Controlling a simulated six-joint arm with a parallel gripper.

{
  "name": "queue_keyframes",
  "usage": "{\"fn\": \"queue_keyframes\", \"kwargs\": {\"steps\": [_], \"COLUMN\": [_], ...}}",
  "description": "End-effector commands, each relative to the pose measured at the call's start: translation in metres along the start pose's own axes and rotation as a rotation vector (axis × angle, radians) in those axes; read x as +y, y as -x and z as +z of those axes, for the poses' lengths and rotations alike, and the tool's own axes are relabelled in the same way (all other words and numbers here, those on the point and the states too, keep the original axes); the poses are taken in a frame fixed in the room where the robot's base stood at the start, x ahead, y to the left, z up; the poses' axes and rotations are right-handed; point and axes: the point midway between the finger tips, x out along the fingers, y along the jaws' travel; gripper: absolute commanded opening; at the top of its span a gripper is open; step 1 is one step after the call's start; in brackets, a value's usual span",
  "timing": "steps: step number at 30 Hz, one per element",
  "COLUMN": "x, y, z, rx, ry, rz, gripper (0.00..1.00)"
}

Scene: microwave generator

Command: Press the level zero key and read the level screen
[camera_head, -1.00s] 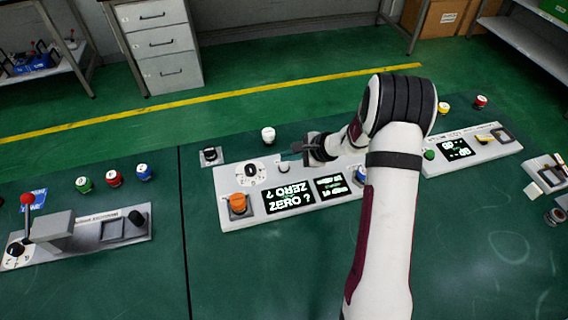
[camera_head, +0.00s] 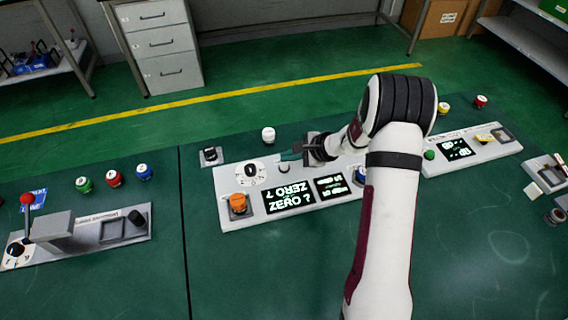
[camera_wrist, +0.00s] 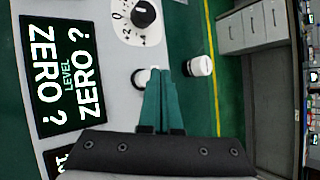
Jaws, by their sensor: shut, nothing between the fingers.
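The level screen (camera_head: 289,198) is a black display on the grey panel. In the wrist view, the level screen (camera_wrist: 62,75) reads "ZERO ?" twice with "LEVEL" between. A small pale round key (camera_head: 284,168) stands on the panel above the screen. In the wrist view, this key (camera_wrist: 139,77) is partly covered by my fingers. I cannot read a label on it. My gripper (camera_head: 283,156) is shut and empty, with its teal fingertips close beside the key. In the wrist view, my gripper (camera_wrist: 160,72) overlaps the key's edge; I cannot tell if they touch.
A black dial (camera_head: 252,169) and an orange knob (camera_head: 238,203) sit on the same panel. A second screen (camera_head: 331,187) is partly beside my arm. A white-capped button (camera_head: 268,135) stands on the green table behind. Other panels lie left and right.

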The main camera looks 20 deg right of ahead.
Motion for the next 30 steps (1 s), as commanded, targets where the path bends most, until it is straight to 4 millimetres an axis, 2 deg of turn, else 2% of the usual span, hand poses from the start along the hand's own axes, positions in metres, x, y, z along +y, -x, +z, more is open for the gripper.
{"fn": "queue_keyframes", "kwargs": {"steps": [30], "x": [0.0066], "y": [-0.0091], "z": [-0.0069], "rx": [0.0], "ry": [0.0], "rz": [0.0], "gripper": [0.0]}}
